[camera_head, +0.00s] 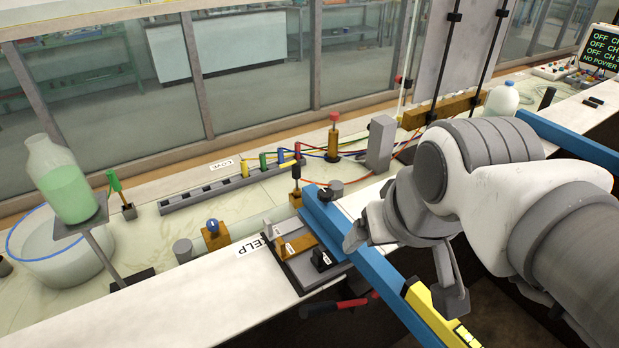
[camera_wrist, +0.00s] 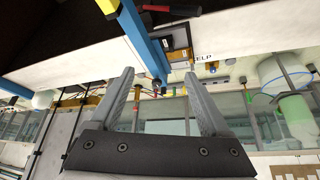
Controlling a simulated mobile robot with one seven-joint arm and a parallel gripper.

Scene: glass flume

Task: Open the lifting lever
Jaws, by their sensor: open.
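No part is legibly marked as the lifting lever, so I cannot tell for sure which it is. The likeliest is a long blue bar (camera_head: 333,220) with a yellow end section (camera_head: 432,308), slanting across the bench's front edge. It also shows in the wrist view (camera_wrist: 146,45), with its far end between my fingers in the picture. My gripper (camera_head: 405,266) is open and empty, near the blue bar; the exact gap is unclear. In the wrist view my gripper (camera_wrist: 158,75) has its fingers wide apart. My arm hides part of the bench to the right.
A black panel with small switches (camera_head: 320,258) lies beside the blue bar. A red-and-black handle (camera_head: 340,304) sticks out under the bench edge. A green bottle (camera_head: 66,192) stands on a raised stand at left, by a round tub (camera_head: 50,262). Glass flume walls run behind.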

